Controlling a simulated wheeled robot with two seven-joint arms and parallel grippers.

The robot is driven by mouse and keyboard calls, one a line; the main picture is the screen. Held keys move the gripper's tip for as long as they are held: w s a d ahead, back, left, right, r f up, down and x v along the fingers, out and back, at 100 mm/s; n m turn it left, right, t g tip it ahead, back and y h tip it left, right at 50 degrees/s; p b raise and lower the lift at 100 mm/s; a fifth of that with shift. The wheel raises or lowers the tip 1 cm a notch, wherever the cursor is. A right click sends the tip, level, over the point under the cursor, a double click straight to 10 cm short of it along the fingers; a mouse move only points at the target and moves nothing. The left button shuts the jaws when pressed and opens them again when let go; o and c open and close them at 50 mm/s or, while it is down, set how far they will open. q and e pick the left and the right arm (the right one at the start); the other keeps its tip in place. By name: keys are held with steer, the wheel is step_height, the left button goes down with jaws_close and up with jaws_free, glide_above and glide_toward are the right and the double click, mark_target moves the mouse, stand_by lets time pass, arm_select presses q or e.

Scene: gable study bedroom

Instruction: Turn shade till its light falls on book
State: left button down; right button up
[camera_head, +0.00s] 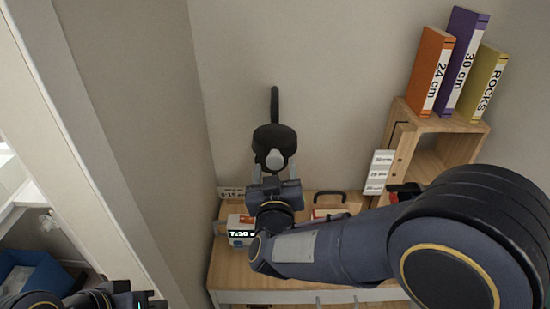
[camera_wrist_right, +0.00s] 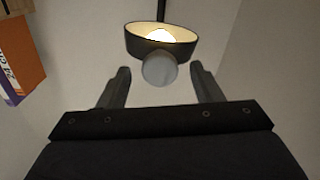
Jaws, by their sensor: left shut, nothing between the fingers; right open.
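A black lamp shade (camera_head: 273,136) hangs on a dark arm against the wall, with a pale grey knob (camera_head: 275,160) on its near side. In the right wrist view the shade (camera_wrist_right: 139,43) shows its lit bulb, and the knob (camera_wrist_right: 160,70) appears between the fingertips. My right gripper (camera_head: 273,170) is open just below the shade, its fingers either side of the knob; I cannot tell whether they touch it. My left gripper (camera_head: 148,297) is shut and empty at the bottom left. A red-and-white item (camera_head: 328,213) on the desk may be the book; my right arm partly hides it.
A wooden cubby (camera_head: 399,145) carries orange, purple and yellow binders (camera_head: 461,62). A sloping wall edge runs down the left.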

mark_target(274, 165)
steer(key=shift+w+p, duration=0.3)
steer(key=shift+w, duration=1.3)
steer(key=shift+c, duration=0.5)
steer(key=c, duration=0.9)
steer(key=m+b, duration=0.1)
steer(key=b, duration=0.1)
steer(key=m+b, duration=0.1)
steer(key=b, duration=0.1)
steer(key=shift+f+m, duration=0.25)
steer(key=shift+m, duration=0.15)
steer(key=shift+m+b, duration=1)
steer(key=shift+r+m+b, duration=0.2)
steer(key=shift+m+b, duration=0.55)
steer(key=shift+m, duration=0.15)
steer(key=o, duration=1)
